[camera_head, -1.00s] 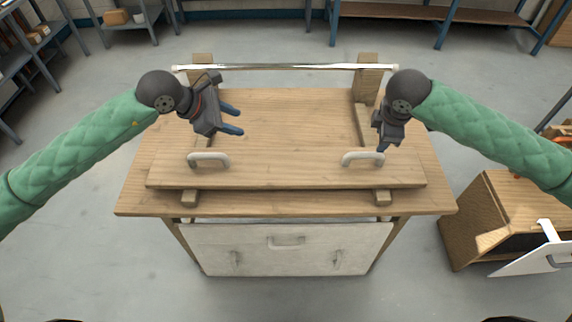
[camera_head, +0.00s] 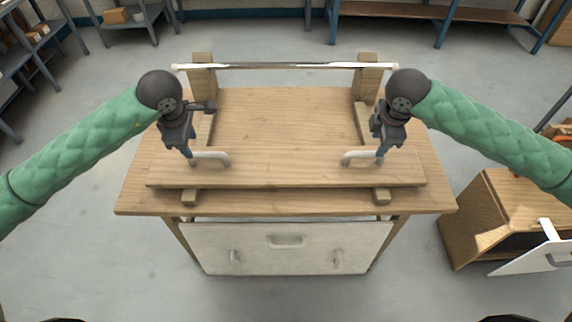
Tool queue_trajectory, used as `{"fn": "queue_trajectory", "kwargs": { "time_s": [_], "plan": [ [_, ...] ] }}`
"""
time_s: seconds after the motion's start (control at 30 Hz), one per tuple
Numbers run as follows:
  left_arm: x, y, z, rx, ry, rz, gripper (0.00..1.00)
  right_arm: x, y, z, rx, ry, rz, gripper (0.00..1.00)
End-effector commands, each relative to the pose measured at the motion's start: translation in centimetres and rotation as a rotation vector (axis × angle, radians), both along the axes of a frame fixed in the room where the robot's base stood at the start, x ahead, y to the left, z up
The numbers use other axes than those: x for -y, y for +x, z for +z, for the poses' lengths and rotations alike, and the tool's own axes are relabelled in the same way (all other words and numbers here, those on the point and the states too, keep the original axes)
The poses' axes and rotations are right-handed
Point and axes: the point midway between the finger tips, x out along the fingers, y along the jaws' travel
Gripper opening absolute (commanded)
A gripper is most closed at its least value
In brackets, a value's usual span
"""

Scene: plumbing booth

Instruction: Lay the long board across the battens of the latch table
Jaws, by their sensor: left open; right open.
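The long board (camera_head: 286,173) lies across the two battens near the front of the wooden latch table (camera_head: 286,204). It has a pale handle at each end, the left handle (camera_head: 211,157) and the right handle (camera_head: 361,157). The front ends of the left batten (camera_head: 189,197) and the right batten (camera_head: 382,197) stick out under the board. My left gripper (camera_head: 191,155) is open with its fingers pointing down at the outer end of the left handle. My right gripper (camera_head: 381,154) is open with its fingers down at the outer end of the right handle. Contact with the handles cannot be told.
A metal bar (camera_head: 285,66) spans two wooden posts at the table's back. A white panel (camera_head: 286,249) with a handle is below the table's front. A wooden cabinet (camera_head: 480,222) with an open white door stands at the right. The tabletop behind the board is clear.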

Motion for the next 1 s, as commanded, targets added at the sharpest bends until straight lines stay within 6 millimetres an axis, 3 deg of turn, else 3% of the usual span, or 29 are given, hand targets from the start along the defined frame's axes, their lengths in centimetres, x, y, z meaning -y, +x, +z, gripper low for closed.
{"fn": "queue_trajectory", "kwargs": {
  "time_s": [0.53,1.0],
  "plan": [
    [0.0,1.2,-6.4,-0.003,-0.002,0.001,0.43,0.0,1.3,-6.4,-0.001,0.000,-0.001,0.42],
    [0.0,1.4,-7.4,0.000,-0.001,0.001,0.43,0.0,1.5,-7.4,0.000,0.000,0.000,0.42]
  ]
}}
